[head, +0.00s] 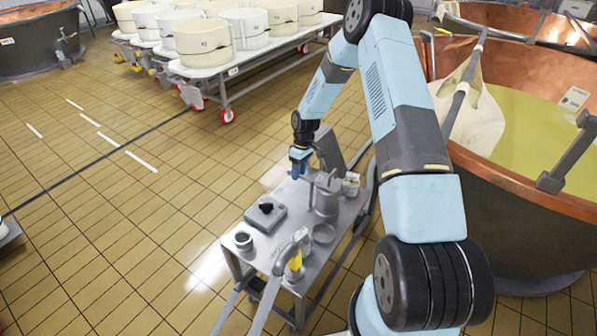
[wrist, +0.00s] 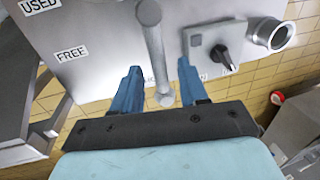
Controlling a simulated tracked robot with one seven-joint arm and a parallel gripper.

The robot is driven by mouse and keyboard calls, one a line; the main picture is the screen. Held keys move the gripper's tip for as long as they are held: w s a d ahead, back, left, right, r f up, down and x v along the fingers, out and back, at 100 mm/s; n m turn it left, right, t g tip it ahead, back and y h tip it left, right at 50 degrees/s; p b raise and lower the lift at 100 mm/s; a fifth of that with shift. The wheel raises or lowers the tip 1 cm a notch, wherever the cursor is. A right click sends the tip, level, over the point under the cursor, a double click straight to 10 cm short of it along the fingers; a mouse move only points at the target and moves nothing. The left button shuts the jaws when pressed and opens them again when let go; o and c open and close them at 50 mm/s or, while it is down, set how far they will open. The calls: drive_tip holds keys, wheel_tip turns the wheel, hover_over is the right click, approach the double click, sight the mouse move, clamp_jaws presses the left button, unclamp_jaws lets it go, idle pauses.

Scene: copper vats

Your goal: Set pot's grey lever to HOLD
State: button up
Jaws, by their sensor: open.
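The grey pot (head: 326,196) stands on a small metal cart beside the copper vat. In the wrist view, a grey lever (wrist: 156,50) with rounded ends runs nearly straight up the picture. My gripper (head: 299,160) is over the cart, left of the pot's top. In the wrist view my gripper (wrist: 159,70) is open, with one finger on each side of the lever's lower part. I cannot tell whether either finger touches it. The pot's body cannot be made out in the wrist view.
USED and FREE labels (wrist: 71,52) show at left in the wrist view.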

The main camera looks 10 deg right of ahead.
drive_tip(key=shift+r, duration=0.1)
wheel_tip(320, 180, up, 13)
drive_tip(key=w+d, duration=0.2)
drive_tip(key=shift+r, duration=0.15)
idle(0.7)
drive_tip(key=s+d+r+m+t+h, duration=0.1)
drive_tip(key=s+r, duration=0.4)
drive_tip(key=r, duration=0.4)
drive_tip(key=s+d+r+m+t, duration=0.15)
drive_tip(key=s+r, duration=0.35)
drive_tip(key=r, duration=0.5)
drive_tip(key=s+r+m+t+h, duration=0.1)
drive_tip(key=s+r+m, duration=0.1)
drive_tip(key=s+r, duration=0.5)
drive_tip(key=s+r+m+t, duration=0.1)
drive_tip(key=s+r, duration=0.2)
drive_tip(key=s, duration=0.5)
drive_tip(key=s+d+r+m+t, duration=0.1)
drive_tip(key=s+r, duration=0.3)
drive_tip(key=s, duration=0.4)
drive_tip(key=s+d+r+m+t, duration=0.1)
drive_tip(key=s+r, duration=0.3)
drive_tip(key=s, duration=0.4)
drive_tip(key=shift+s+m+t, duration=0.35)
drive_tip(key=shift+m, duration=0.5)
